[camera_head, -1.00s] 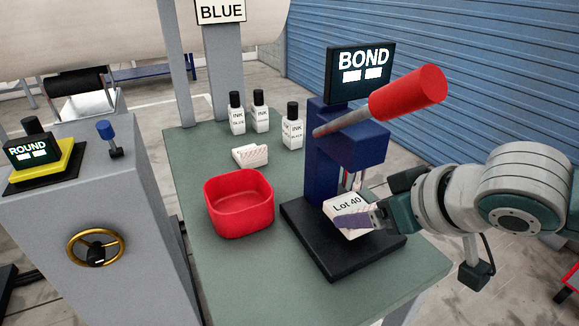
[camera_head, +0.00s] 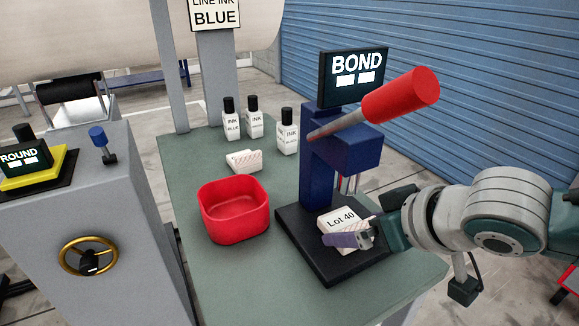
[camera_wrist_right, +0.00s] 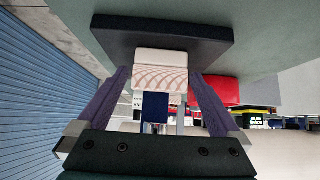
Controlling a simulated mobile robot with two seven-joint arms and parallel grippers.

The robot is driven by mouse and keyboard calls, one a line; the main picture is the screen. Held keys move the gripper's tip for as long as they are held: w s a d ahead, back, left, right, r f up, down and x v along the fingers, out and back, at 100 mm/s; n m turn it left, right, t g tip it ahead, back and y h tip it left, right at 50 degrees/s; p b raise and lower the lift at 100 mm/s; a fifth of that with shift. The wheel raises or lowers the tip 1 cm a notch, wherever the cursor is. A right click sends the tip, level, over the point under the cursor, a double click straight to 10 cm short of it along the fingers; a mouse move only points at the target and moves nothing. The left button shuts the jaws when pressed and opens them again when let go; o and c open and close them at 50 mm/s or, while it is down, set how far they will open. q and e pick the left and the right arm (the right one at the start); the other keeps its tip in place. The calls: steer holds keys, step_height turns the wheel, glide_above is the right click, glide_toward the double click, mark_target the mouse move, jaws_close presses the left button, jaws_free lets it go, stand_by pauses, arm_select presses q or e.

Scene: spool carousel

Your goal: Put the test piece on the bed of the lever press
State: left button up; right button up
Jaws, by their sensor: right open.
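The test piece is a white block marked "Lot 40" (camera_head: 340,219) with red hatching on its side. It lies flat on the black bed (camera_head: 328,272) of the blue lever press (camera_head: 318,165), in front of the column. My right gripper (camera_head: 351,234) reaches in from the right and is open, with its purple fingers on either side of the block. In the right wrist view the block (camera_wrist_right: 160,62) rests on the dark bed (camera_wrist_right: 110,38), between the fingers, with a gap showing on each side. My left gripper is not in view.
The press lever with its red handle (camera_head: 400,95) slopes up above my right gripper. A red bin (camera_head: 234,215) stands left of the bed. Another white hatched block (camera_head: 244,160) and several ink bottles (camera_head: 287,135) are behind. The green table (camera_head: 215,285) is clear in front.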

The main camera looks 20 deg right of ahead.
steer(key=a+p+v, duration=0.1)
steer(key=p+v, duration=0.2)
steer(key=v, duration=0.9)
steer(key=s+a+f+n+g, duration=0.1)
steer(key=s+a+g, duration=0.4)
steer(key=s, duration=0.7)
steer(key=shift+s+a+f+h, duration=0.2)
steer(key=shift+a+f+h, duration=0.1)
steer(key=shift+a, duration=0.2)
